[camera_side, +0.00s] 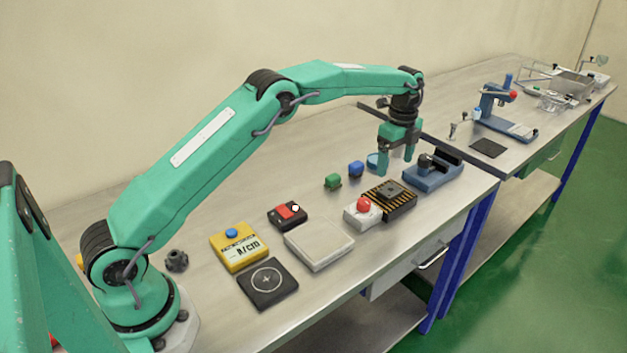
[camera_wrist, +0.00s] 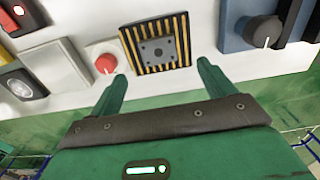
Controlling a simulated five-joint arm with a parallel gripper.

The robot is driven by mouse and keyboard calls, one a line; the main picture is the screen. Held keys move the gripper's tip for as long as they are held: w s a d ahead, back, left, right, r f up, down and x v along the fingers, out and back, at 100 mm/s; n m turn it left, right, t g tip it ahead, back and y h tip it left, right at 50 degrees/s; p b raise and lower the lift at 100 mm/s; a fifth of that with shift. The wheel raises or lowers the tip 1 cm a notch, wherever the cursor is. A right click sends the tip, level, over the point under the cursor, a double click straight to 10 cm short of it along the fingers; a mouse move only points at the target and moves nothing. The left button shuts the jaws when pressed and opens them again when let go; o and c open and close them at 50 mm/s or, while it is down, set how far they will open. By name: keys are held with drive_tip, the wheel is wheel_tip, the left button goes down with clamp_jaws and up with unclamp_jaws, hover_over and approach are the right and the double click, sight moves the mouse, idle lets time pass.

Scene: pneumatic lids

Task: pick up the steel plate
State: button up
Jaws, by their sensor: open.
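What looks like the steel plate (camera_side: 391,188) is a small dark grey square with corner holes, lying on a black-and-yellow striped block (camera_side: 403,207). In the wrist view the plate (camera_wrist: 158,50) sits in the middle of the striped block (camera_wrist: 128,43). My gripper (camera_side: 397,160) is open and empty, above the bench and just behind the striped block in the side view. In the wrist view my gripper (camera_wrist: 162,74) has its two fingers spread, one on each side of the plate in the picture, not touching it.
A red-button box (camera_side: 351,216) stands close left of the block, and a blue fixture (camera_side: 435,174) close right. A pale tray (camera_side: 319,244) and yellow box (camera_side: 234,246) are further left.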

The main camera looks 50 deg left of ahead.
sight(391, 189)
drive_tip(key=shift+f, duration=0.1)
drive_tip(key=shift+f, duration=1.25)
drive_tip(key=shift+f, duration=0.1)
drive_tip(key=shift+s+f, duration=0.15)
drive_tip(key=shift+f, duration=2.35)
drive_tip(key=shift+c, duration=0.2)
drive_tip(key=shift+r, duration=0.1)
drive_tip(key=c, duration=1.3)
drive_tip(key=shift+r, duration=0.15)
